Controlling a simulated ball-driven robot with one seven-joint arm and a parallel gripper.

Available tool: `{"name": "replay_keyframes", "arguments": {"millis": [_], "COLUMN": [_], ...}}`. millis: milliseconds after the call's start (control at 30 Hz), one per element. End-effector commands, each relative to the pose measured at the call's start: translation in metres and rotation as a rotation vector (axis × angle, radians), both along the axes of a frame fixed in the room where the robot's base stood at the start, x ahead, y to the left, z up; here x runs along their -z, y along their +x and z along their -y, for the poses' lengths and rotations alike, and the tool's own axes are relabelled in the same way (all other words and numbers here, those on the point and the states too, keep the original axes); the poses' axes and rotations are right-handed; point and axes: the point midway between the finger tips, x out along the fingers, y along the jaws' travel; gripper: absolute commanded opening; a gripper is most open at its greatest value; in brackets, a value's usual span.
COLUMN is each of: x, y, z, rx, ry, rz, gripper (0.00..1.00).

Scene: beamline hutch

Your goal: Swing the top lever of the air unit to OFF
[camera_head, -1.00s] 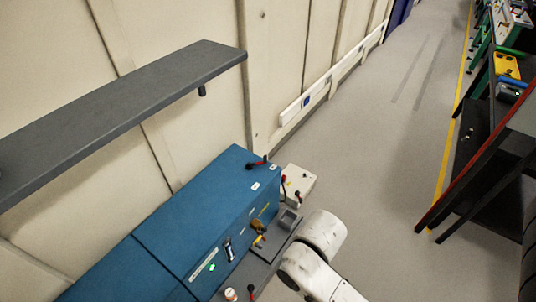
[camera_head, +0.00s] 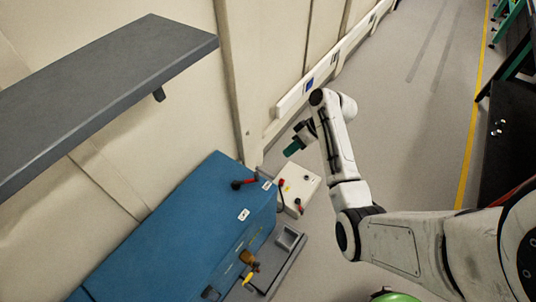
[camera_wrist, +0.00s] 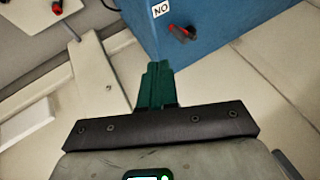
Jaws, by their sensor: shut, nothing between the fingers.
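The air unit is a blue box (camera_head: 190,225) against the wall, also filling the top of the wrist view (camera_wrist: 225,35). Its top lever (camera_head: 245,183), red and dark, lies near the far end of the top, its tip towards one white label (camera_head: 266,185). A second white label (camera_head: 244,214) sits nearer the front edge. In the wrist view the lever (camera_wrist: 182,33) is partly foreshortened beside a label (camera_wrist: 160,9) that looks like an upside-down ON. My gripper (camera_head: 293,149) has green fingers, shut and empty (camera_wrist: 158,80), beyond the unit's far end and apart from the lever.
A cream box (camera_head: 298,185) with red and black controls stands beside the unit's far end. A grey shelf (camera_head: 100,90) juts from the wall above. A yellow valve (camera_head: 250,262) is on the unit's front.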

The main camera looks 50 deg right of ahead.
Motion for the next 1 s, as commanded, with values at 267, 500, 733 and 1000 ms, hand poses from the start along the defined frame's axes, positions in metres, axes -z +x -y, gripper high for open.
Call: {"name": "replay_keyframes", "arguments": {"millis": [267, 500, 733, 1000], "x": [-0.001, 0.001, 0.025, 0.068], "y": [0.001, 0.002, 0.015, 0.039], "z": [0.009, 0.008, -0.005, -0.026], "rx": [0.002, 0.002, 0.0, 0.0], "ry": [0.007, 0.006, 0.008, 0.008], "rz": [0.019, 0.018, 0.015, 0.015], "gripper": [0.0, 0.0, 0.0, 0.0]}}
